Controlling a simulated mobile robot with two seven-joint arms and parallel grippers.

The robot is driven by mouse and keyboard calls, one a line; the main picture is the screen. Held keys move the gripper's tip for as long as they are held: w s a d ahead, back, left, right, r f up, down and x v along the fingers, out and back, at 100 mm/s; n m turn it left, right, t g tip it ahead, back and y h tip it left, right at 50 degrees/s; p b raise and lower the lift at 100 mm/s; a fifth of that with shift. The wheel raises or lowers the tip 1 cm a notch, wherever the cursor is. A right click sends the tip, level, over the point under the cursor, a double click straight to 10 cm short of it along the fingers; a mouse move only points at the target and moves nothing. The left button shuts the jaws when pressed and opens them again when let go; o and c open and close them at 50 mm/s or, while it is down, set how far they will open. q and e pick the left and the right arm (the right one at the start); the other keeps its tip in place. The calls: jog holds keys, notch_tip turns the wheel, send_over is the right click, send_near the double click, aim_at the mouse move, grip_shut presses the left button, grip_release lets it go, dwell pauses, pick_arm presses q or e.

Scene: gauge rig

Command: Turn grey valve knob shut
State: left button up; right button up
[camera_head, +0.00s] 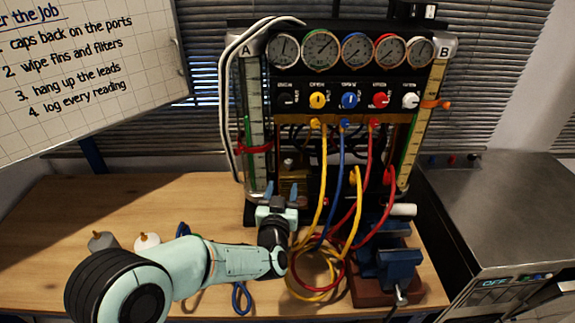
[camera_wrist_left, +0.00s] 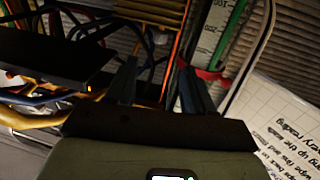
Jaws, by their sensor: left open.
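A row of knobs runs across the gauge rig's panel (camera_head: 350,85). The black knob (camera_head: 286,100) is at its left end and the pale, whitish-grey knob (camera_head: 411,101) at its right end. I cannot tell for sure which knob is the grey valve knob. A small greyish part (camera_head: 288,162) also shows on the brass block (camera_head: 293,180). My left gripper (camera_head: 281,190) is open, below the panel and in front of the rig's lower left. It also shows in the left wrist view (camera_wrist_left: 158,88), with nothing seen between its fingers. My right gripper is not in view.
Yellow, blue and red hoses (camera_head: 324,185) hang from the panel, just right of my left gripper. A blue vise (camera_head: 388,265) stands at the bench's right. A red clamp (camera_head: 255,149) sits on the left column. The wooden bench (camera_head: 90,205) is mostly clear at left.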

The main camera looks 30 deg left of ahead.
aim_at(288, 165)
pick_arm(q)
jog(key=p+x, duration=0.1)
jog(key=x, duration=0.9)
jog(key=shift+w, duration=0.1)
grip_shut()
